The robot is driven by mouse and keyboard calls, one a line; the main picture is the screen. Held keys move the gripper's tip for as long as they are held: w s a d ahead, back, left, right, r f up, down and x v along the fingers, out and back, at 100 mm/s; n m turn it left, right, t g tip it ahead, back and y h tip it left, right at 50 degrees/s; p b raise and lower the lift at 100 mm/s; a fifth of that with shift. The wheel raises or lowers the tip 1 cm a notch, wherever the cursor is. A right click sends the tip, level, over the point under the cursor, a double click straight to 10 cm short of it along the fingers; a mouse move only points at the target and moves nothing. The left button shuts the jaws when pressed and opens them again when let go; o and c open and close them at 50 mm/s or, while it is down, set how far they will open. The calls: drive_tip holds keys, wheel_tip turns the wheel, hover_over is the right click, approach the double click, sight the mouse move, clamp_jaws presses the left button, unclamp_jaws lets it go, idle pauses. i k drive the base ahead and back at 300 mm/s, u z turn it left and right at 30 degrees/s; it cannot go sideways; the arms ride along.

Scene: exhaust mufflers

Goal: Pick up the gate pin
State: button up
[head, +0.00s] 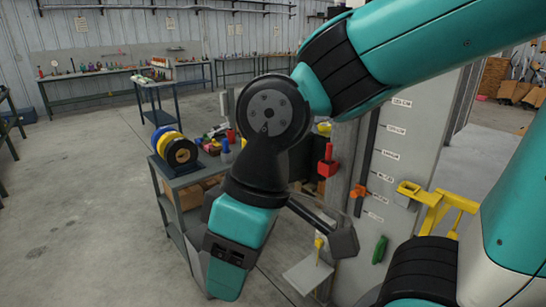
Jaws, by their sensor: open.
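No part is clearly recognisable as the gate pin, and I cannot tell which of the small coloured parts it is. An orange part (358,191) sits on the dark vertical strip of the grey labelled panel (390,172). A red block (327,166) is on the panel's left side. A yellow-handled piece (318,247) and a green piece (379,250) are lower down. My gripper (343,243) shows only as a dark bar and block in front of the panel's lower left. It is open, with no object visible in it; the rest is hidden behind my wrist.
A yellow bracket (437,203) juts from the panel's right side. A light grey plate (307,276) is low, left of the panel. A grey cart (187,178) with coloured discs (172,146) stands behind my wrist. Floor at left is clear; workbenches line the back wall.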

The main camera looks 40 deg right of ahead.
sight(329, 146)
drive_tip(key=u, duration=0.3)
drive_tip(key=i, duration=1.4)
drive_tip(key=z, duration=1.1)
drive_tip(key=i, duration=0.6)
drive_tip(key=z, duration=0.55)
